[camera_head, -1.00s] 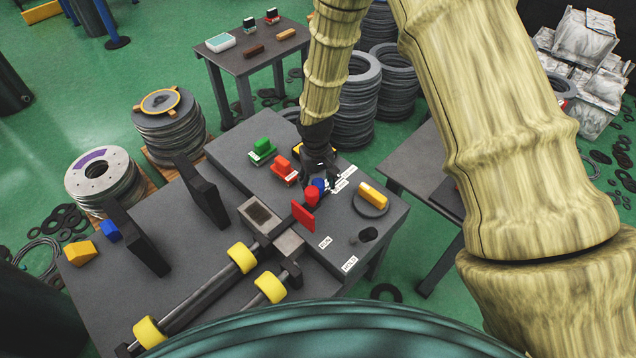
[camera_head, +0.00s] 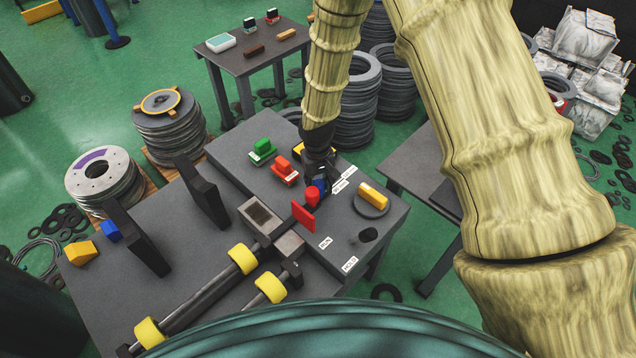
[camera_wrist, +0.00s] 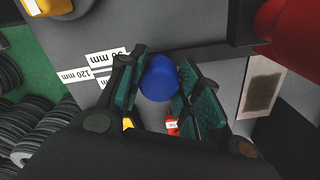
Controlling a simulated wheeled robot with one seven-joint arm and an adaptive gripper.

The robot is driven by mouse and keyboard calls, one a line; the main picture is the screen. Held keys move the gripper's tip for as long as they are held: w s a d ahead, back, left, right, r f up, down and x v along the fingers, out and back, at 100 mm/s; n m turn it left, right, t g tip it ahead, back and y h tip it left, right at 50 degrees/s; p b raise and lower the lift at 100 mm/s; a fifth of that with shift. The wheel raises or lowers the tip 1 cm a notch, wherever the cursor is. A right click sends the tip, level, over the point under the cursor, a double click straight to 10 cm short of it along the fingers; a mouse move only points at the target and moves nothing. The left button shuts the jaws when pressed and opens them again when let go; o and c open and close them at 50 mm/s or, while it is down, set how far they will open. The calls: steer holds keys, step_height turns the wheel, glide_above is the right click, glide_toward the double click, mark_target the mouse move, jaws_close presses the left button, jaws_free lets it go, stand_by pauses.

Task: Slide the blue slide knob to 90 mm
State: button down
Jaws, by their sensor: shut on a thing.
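The blue slide knob (camera_wrist: 159,80) sits between the two green-padded fingers of my gripper (camera_wrist: 155,95) in the wrist view. My gripper is shut on it. In the head view my gripper (camera_head: 320,182) is over the table, just behind the red knob, and mostly hides the blue knob (camera_head: 322,186). A white label reading 90 mm (camera_wrist: 108,57) lies beside the left finger in the wrist view, with a 120 mm label (camera_wrist: 75,75) farther left. A third label is partly hidden by the finger.
A red cylinder with a red plate (camera_head: 303,217) stands close in front of my gripper. A yellow handle on a round base (camera_head: 373,195) is to the right. Red (camera_head: 285,170) and green (camera_head: 262,151) switches are to the left. Yellow-ringed rods (camera_head: 205,298) cross the table's front.

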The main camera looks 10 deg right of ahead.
steer(key=shift+s+d+r, duration=0.1)
steer(key=shift+s+d, duration=0.3)
steer(key=shift+s, duration=0.2)
steer(key=shift+s+d, duration=0.15)
steer(key=shift+s, duration=0.1)
steer(key=c, duration=1)
jaws_free()
steer(key=shift+d, duration=0.1)
steer(key=shift+o, duration=0.2)
step_height(320, 180, up, 12)
steer(key=shift+a, duration=0.25)
